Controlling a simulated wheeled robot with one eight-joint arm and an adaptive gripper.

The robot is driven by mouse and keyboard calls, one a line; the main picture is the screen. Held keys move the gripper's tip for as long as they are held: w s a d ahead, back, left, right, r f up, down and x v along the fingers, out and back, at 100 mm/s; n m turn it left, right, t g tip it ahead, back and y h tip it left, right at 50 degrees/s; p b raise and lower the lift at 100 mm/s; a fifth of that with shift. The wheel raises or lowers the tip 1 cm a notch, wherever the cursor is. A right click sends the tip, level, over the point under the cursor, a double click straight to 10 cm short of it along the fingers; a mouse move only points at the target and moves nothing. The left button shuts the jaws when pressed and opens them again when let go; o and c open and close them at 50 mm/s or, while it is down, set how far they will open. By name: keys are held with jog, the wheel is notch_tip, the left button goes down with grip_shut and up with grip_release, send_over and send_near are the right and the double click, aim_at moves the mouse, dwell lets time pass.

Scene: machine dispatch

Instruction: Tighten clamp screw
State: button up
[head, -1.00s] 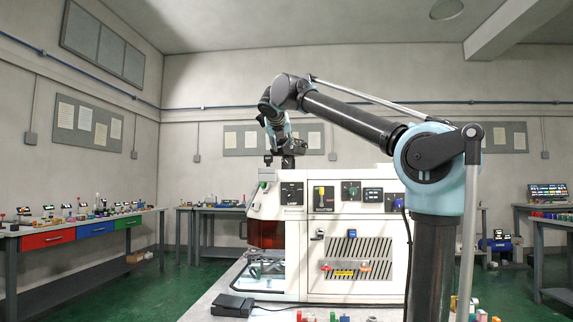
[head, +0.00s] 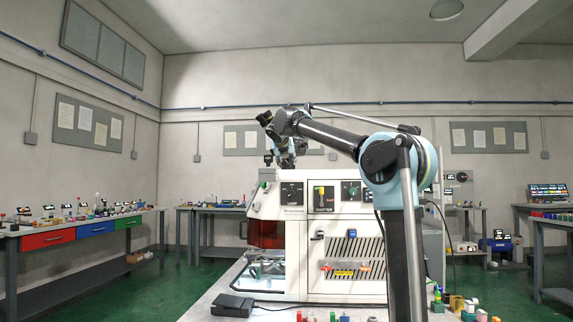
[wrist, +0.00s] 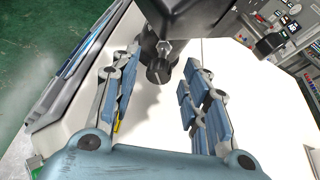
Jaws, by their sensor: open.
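The white machine (head: 270,210) stands on the bench in the head view, with switches and vents on its front. My gripper (wrist: 161,62) is open, its two blue-padded fingers apart on either side of a dark fitting. This fitting hangs from a dark block (wrist: 185,18) and has a small bright hex-headed screw (wrist: 163,47) and a round dark end (wrist: 159,72). The hex head looks like the clamp screw, but I cannot be sure. I see no finger touching it. In the head view my gripper is small above the machine top, partly behind my arm.
A black pedal-like box (head: 232,305) lies on the bench front left. Small coloured parts lie along the bench's front edge. A side table with red, blue and green drawers (head: 92,231) stands at left. Green floor lies open between.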

jog(key=shift+w, duration=0.15)
jog(key=shift+c, duration=0.6)
grip_shut()
jog(key=shift+d+f+m+y, duration=0.15)
jog(key=shift+m+y, duration=0.25)
jog(key=shift+m, duration=0.2)
jog(key=shift+m+y, duration=0.7)
jog(key=shift+m, duration=0.3)
jog(key=shift+o, duration=0.6)
grip_release()
jog(key=v, duration=1.2)
jog(key=shift+d+f, duration=0.1)
jog(key=shift+d, duration=0.05)
